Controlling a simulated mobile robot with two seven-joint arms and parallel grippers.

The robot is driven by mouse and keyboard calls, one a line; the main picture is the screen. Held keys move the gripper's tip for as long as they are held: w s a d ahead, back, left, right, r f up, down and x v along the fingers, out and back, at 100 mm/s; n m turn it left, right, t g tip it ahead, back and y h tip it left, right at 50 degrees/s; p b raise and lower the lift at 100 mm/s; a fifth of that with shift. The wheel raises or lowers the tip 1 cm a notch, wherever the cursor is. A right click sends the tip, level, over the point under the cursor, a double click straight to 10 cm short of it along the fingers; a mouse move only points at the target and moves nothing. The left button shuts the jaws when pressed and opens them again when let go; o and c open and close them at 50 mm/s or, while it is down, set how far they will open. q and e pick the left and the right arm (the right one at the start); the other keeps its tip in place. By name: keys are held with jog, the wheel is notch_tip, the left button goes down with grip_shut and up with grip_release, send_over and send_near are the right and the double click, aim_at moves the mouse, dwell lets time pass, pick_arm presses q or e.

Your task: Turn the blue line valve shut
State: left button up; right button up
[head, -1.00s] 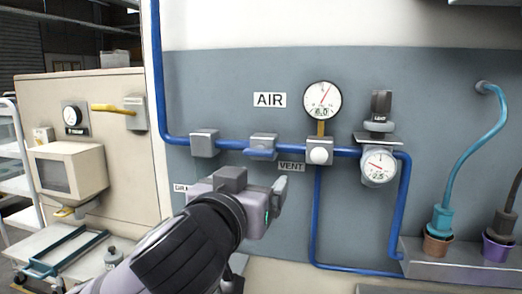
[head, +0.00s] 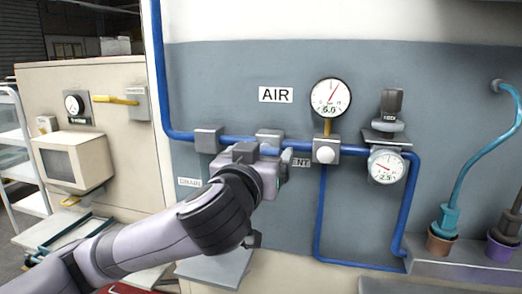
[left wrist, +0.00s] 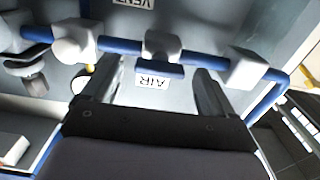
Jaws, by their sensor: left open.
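The blue line valve (head: 270,134) is a grey block with a blue bar handle, set in the blue pipe below the AIR sign. In the head view my left gripper hides its lower part. In the left wrist view the valve body (left wrist: 162,44) and its blue handle (left wrist: 160,70) show upside down, with the handle lying along the pipe. My left gripper (head: 278,162) is open and empty in front of the valve. In the left wrist view its fingers stand on either side of the handle; I cannot tell whether they touch it. My right gripper is not in view.
Grey blocks (head: 208,139) and (head: 326,150) sit on the pipe on either side of the valve. A round gauge (head: 330,97) and a regulator with a second gauge (head: 387,166) are at right. A yellow-handled valve (head: 116,99) is on the beige cabinet at left.

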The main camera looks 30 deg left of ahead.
pick_arm(q)
jog(key=shift+w, duration=0.2)
jog(key=c, duration=1.1)
jog(key=shift+o, duration=0.2)
